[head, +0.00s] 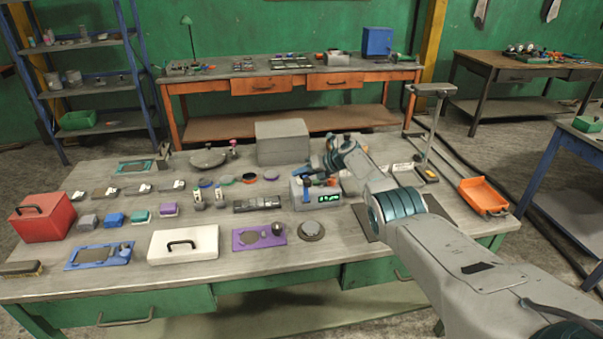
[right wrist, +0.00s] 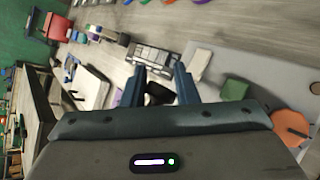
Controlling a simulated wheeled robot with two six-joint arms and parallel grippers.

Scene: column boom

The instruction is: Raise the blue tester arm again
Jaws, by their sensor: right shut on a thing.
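The tester (head: 302,197) is a small grey box with a lit green display, right of the middle of the bench in the head view. My right gripper (head: 313,174) is just above it, reaching in from the right. In the right wrist view its two blue fingers (right wrist: 159,84) stand on either side of a dark piece (right wrist: 158,94), which looks like the grip of the tester arm. The gripper is shut on it. The blue tester arm is mostly hidden by the gripper, so its angle cannot be told. My left gripper is not in view.
A grey box (head: 282,142) stands behind the tester. An orange tray (head: 483,195) lies at the bench's right, near a grey stand (head: 432,125).

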